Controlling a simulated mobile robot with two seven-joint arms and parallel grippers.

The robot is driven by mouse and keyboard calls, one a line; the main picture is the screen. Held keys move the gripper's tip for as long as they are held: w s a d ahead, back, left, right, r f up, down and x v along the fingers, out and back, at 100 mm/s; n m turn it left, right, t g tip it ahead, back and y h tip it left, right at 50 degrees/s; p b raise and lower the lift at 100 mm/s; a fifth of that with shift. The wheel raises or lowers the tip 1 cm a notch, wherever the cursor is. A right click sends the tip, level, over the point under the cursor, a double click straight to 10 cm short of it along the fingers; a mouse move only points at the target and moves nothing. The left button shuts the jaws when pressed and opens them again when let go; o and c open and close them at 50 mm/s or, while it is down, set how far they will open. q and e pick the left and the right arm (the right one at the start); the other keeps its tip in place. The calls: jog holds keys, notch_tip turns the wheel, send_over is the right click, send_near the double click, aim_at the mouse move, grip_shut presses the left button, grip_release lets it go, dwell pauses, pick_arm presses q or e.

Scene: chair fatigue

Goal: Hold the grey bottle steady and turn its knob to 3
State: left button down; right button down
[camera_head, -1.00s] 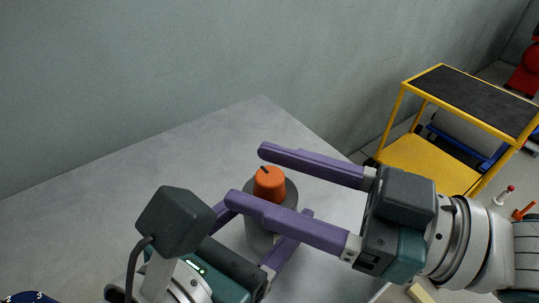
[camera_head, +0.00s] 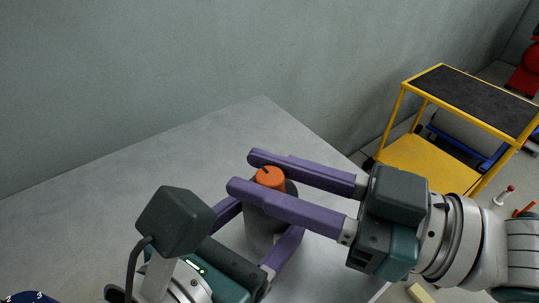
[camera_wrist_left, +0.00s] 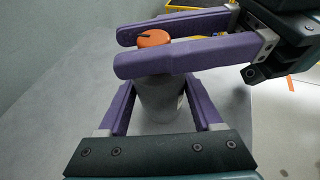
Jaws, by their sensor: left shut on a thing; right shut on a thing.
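The grey bottle (camera_head: 262,234) stands upright on the table, with an orange knob (camera_head: 270,177) on top. A dark mark shows on the knob's top; I cannot read any number beside it. My left gripper (camera_wrist_left: 163,100) is shut on the bottle's body, one purple finger on each side. My right gripper (camera_head: 240,171) comes in from the right and is shut on the knob, with a finger on the near side and one on the far side. Its fingers also cross above the bottle in the left wrist view. They hide the knob's lower part.
The grey table (camera_head: 110,205) is clear to the left of the bottle. A grey wall (camera_head: 190,70) stands behind it. A yellow cart (camera_head: 425,162) with a dark top stands beyond the table on the right. A dark blue object with white numbers (camera_head: 30,297) shows at the bottom left corner.

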jog(key=shift+s+m+t, duration=0.1)
jog(key=shift+m+t, duration=0.2)
jog(key=shift+t, duration=0.1)
jog(key=shift+a+m+t+h, duration=0.1)
jog(key=shift+m+t+h, duration=0.2)
jog(key=m+t+h, duration=0.2)
jog(key=t, duration=0.1)
jog(key=shift+a+r+m+t, duration=0.1)
jog(key=shift+a+m+t, duration=0.05)
jog(key=shift+m+t, duration=0.2)
pick_arm(q)
jog(key=shift+s+d, duration=0.1)
pick_arm(e)
jog(key=shift+r+m+t+h, duration=0.1)
jog(key=shift+m+t+h, duration=1.65)
jog(key=shift+h, duration=0.75)
jog(key=c, duration=0.6)
grip_release()
jog(key=shift+d, duration=0.2)
jog(key=shift+f, duration=0.2)
